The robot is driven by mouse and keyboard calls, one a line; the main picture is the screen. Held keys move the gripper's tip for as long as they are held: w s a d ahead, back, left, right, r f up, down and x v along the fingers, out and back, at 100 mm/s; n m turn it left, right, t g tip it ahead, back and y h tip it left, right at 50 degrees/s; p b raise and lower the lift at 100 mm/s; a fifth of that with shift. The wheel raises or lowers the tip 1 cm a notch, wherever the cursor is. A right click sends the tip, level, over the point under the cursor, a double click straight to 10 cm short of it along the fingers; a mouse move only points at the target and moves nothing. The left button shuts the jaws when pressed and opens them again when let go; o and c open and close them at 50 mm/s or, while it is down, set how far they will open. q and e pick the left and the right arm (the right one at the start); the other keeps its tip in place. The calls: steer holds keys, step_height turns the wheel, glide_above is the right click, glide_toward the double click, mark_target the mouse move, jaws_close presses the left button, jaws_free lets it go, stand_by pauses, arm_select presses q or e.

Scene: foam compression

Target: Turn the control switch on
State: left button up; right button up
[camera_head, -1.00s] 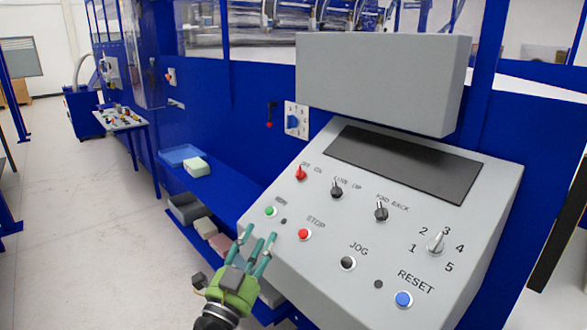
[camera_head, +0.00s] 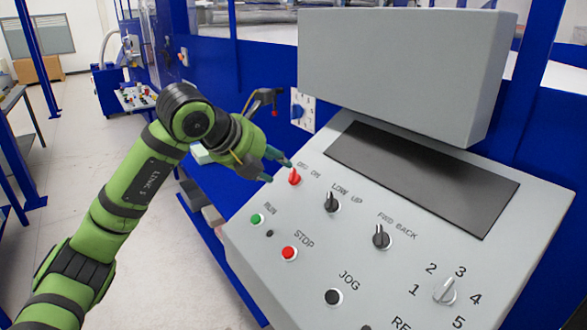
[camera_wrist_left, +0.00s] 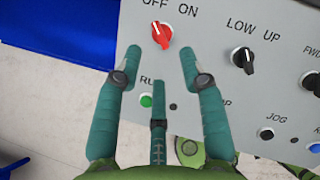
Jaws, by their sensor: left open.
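The red OFF/ON control switch (camera_head: 294,176) is at the upper left of the grey control panel (camera_head: 340,285). It also shows in the left wrist view (camera_wrist_left: 162,36), its knob tilted toward the upper left, near the OFF label. My left gripper (camera_head: 279,170) is beside the switch at its left in the head view. In the wrist view its teal fingers (camera_wrist_left: 170,60) are spread and empty, with the knob between and just beyond the two upper fingertips. I cannot tell whether any finger touches it. My right gripper is in neither view.
Black LOW/UP (camera_head: 332,201) and FWD/BACK (camera_head: 381,237) knobs sit right of the switch. Green RUN (camera_head: 256,219) and red STOP (camera_head: 289,253) buttons lie below. A grey box (camera_head: 395,70) overhangs the panel's back. Blue machine walls stand behind; open floor is at left.

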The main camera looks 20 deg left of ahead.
mark_target(293, 177)
arm_select(q)
steer(key=p+x, duration=0.2)
steer(key=x, duration=0.4)
steer(key=shift+a, duration=0.1)
steer(key=shift+w+f+p, duration=0.2)
steer(key=shift+p, duration=0.1)
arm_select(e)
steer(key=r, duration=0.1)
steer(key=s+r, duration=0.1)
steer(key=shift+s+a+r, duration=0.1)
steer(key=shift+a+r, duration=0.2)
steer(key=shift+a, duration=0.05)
arm_select(q)
steer(key=c, duration=0.7)
steer(key=shift+s, duration=0.15)
jaws_close()
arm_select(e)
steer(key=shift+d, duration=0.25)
